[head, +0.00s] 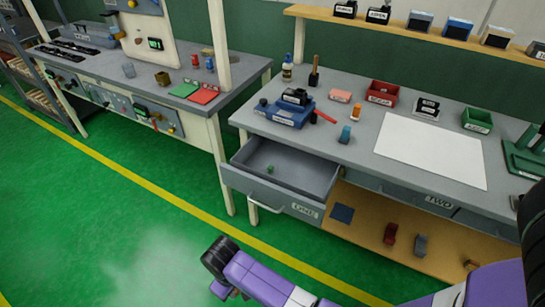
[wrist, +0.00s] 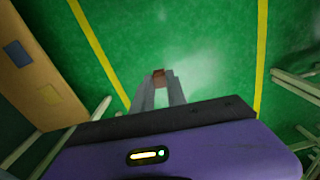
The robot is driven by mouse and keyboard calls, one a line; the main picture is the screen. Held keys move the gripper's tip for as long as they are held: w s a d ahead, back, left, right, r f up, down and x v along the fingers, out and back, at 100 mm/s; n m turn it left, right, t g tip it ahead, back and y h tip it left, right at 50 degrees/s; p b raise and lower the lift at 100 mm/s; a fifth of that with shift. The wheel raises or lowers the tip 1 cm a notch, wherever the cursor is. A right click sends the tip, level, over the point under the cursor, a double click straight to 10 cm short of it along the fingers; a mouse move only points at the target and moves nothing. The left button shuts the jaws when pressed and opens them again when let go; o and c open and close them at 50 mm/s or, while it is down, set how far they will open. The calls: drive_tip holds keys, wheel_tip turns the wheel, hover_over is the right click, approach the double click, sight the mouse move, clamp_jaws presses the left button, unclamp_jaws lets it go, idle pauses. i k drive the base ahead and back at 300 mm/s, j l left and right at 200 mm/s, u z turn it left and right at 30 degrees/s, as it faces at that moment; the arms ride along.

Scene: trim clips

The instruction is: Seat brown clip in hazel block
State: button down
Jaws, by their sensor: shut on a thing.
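My gripper (wrist: 159,84) is shut on a small brown piece, which looks like the brown clip (wrist: 158,74), between its fingertips in the wrist view. It is held over the green floor, away from both benches. In the head view my purple arm reaches across the bottom, and the clip cannot be made out there. No block is plainly the hazel one.
The right bench has an open drawer (head: 262,192) with a small green piece inside. On its top are a blue fixture (head: 287,115), a white sheet (head: 430,150), a red bin (head: 381,94) and a green bin (head: 477,121). Blocks lie on the lower shelf (head: 360,228). The floor is clear.

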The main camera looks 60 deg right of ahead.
sight(295, 96)
drive_tip(key=i+j, duration=0.2)
drive_tip(key=i, duration=0.3)
drive_tip(key=i+j, duration=0.2)
drive_tip(key=i, duration=0.3)
drive_tip(key=i+j+z, duration=0.1)
drive_tip(key=i, duration=0.45)
drive_tip(key=j, duration=0.05)
